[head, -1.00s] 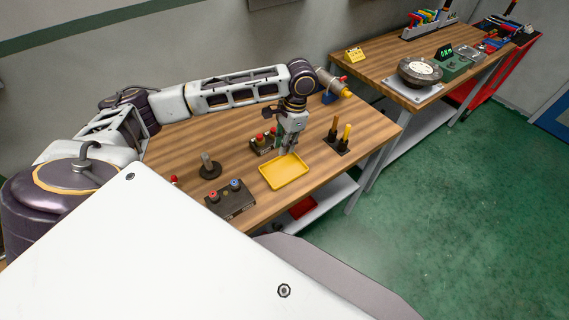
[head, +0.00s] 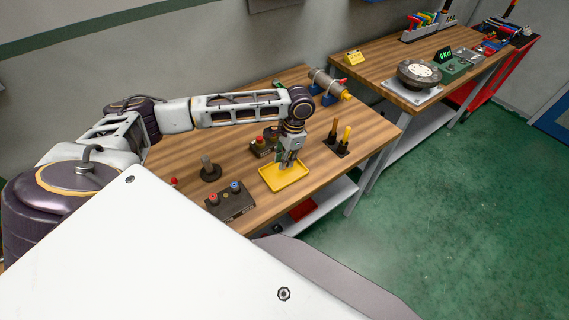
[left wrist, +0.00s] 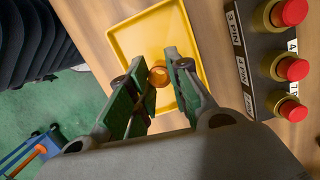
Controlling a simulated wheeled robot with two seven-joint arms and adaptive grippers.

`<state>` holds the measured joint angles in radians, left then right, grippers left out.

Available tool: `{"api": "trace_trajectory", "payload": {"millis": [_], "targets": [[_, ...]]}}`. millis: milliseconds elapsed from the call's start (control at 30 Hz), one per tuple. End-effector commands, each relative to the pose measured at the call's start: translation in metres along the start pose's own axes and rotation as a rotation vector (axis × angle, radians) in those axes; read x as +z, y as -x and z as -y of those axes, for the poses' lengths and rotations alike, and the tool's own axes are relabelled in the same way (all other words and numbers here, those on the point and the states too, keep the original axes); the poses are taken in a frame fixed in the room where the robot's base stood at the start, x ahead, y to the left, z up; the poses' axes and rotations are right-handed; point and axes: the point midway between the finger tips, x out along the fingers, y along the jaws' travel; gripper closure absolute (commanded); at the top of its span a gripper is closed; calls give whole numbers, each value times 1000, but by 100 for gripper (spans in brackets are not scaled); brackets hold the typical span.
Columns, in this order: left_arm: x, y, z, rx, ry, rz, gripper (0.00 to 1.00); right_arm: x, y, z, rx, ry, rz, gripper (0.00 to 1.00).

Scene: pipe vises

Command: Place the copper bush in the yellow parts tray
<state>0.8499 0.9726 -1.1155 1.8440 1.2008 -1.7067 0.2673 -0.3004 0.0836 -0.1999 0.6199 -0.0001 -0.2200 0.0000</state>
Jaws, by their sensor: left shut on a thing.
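The yellow parts tray (head: 290,183) lies on the wooden bench in the head view, and its floor and rim also show in the left wrist view (left wrist: 136,37). My left gripper (head: 287,163) points down at the tray, with its fingertips at or just over the far part of it. In the left wrist view my left gripper (left wrist: 156,77) is shut on the copper bush (left wrist: 158,76), a small orange-brown ring between the green pads. Whether the bush touches the tray floor I cannot tell. In the head view the fingers hide the bush. My right gripper is not in view.
A box with red buttons (left wrist: 278,65) stands close beside the tray. A control box (head: 230,200) is at the front left, a dark post on a round base (head: 209,170) behind it. A holder with upright yellow-topped pieces (head: 338,140) stands right of the tray.

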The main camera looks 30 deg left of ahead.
Motion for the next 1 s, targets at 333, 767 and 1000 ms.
{"api": "trace_trajectory", "payload": {"millis": [333, 767, 1000], "targets": [[-5, -27, 0, 0, 0, 0, 100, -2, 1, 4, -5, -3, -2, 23], [-6, -29, 0, 0, 0, 0, 76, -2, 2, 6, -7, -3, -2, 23], [-5, -29, 0, 0, 0, 1, 59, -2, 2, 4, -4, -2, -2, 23]]}}
